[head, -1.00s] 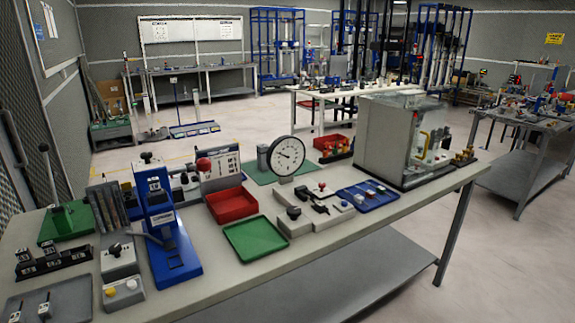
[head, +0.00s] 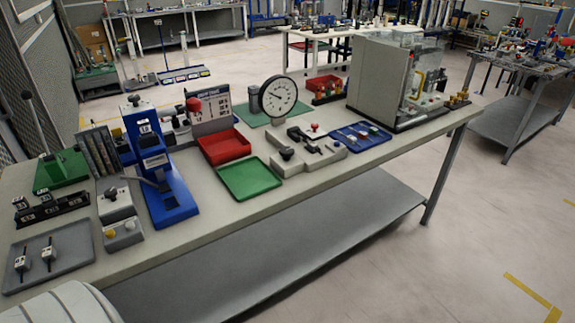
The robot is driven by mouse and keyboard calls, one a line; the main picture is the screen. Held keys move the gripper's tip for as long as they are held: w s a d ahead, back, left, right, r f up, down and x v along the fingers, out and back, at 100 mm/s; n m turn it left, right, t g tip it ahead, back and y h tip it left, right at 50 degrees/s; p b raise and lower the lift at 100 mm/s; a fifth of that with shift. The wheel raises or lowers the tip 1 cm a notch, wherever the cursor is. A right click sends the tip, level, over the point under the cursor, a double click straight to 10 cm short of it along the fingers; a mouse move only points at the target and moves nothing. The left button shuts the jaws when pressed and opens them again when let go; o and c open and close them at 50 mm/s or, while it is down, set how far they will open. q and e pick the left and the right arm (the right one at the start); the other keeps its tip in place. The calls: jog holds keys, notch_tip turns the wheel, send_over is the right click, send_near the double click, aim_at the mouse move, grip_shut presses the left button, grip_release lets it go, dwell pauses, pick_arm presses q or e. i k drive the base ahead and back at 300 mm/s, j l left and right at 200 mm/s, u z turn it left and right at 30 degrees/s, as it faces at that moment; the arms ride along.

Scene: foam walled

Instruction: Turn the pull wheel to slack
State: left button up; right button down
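I cannot make out for sure which part is the pull wheel. A round white dial gauge (head: 278,96) with a black rim stands upright at the back middle of the long bench (head: 330,172). In front of it lies a grey fixture (head: 308,152) with black knobs and a small red knob. A blue upright press (head: 158,165) with a side lever stands on the left half of the bench. Neither of my grippers is in view.
A red tray (head: 224,147), a green tray (head: 250,179) and a blue tray (head: 361,134) lie mid-bench. A clear-fronted grey cabinet (head: 398,80) stands at the right end. A grey tray (head: 50,257) and green-based lever (head: 62,170) are at left. Floor ahead is clear.

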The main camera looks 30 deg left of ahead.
aim_at(286, 152)
jog(key=i+u, duration=0.15)
jog(key=u, duration=0.3)
jog(key=i+l+u, duration=0.15)
jog(key=u, duration=0.25)
jog(key=i+l+u, duration=0.1)
jog(key=u, duration=0.35)
jog(key=l, duration=0.1)
